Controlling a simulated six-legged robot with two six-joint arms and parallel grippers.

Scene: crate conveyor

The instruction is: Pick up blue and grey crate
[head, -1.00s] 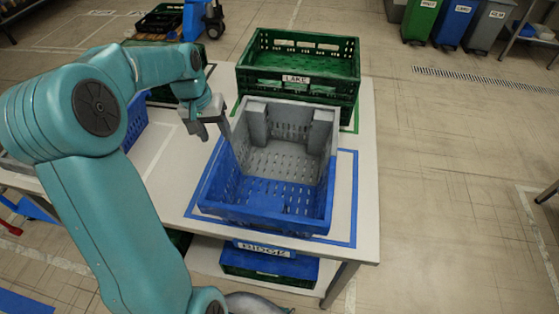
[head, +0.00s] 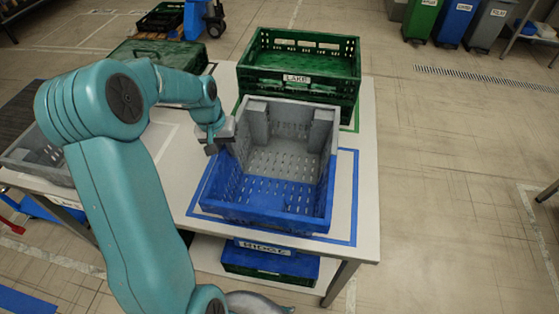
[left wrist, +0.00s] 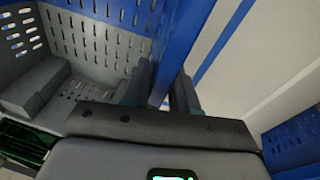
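The blue and grey crate (head: 268,213) stands on the table inside a blue taped outline. It is empty, with a grey far part and a blue near part. My left gripper (head: 222,147) is at the crate's left wall in the head view. In the left wrist view, my left gripper's fingers (left wrist: 163,95) stand on either side of the crate's blue rim (left wrist: 188,45), with small gaps seeming to show beside it. The fingertips are partly hidden in the head view. My right gripper is not in view.
A green crate (head: 300,86) labelled LAKE stands right behind the blue and grey crate. A grey crate (head: 38,160) is at the table's left end, and a closed green crate (head: 155,55) is at the back left. The white tabletop (head: 170,165) left of the crate is partly clear.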

